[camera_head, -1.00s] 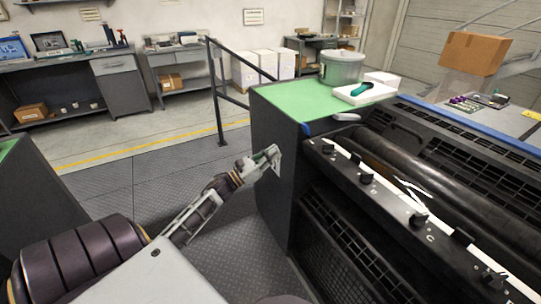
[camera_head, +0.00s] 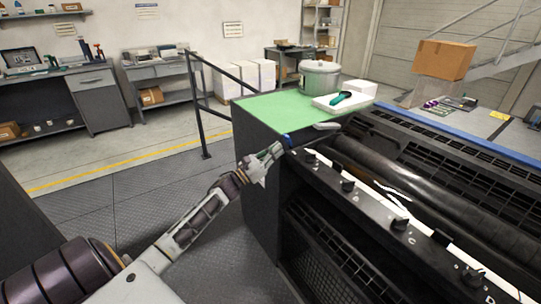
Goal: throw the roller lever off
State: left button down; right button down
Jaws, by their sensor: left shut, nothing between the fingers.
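A small blue piece (camera_head: 287,141) sits at the near right corner of the green-topped cabinet, at the left end of the ink unit. A pale grey handle-like piece (camera_head: 327,126) lies just right of it. I cannot tell for certain which of these is the roller lever. My left gripper (camera_head: 275,152) is shut and empty, angled up beside the cabinet's front corner. Its tips are just below and left of the blue piece; I cannot tell whether they touch. The dark rollers (camera_head: 400,175) run to the right behind a rail with black knobs (camera_head: 348,186). My right gripper is out of view.
The green cabinet top (camera_head: 285,112) bears a grey bucket (camera_head: 320,76) and a white tray (camera_head: 341,104) with a green-handled tool. A dark handrail (camera_head: 198,110) stands behind on the left. The floor between handrail and cabinet is clear.

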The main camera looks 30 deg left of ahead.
pick_arm(q)
jog(key=shift+x, duration=1.1)
jog(key=shift+w, duration=0.1)
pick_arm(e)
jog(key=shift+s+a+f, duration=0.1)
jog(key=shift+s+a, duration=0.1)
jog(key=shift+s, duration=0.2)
pick_arm(q)
jog(key=shift+r+p, duration=0.2)
jog(key=shift+p, duration=0.2)
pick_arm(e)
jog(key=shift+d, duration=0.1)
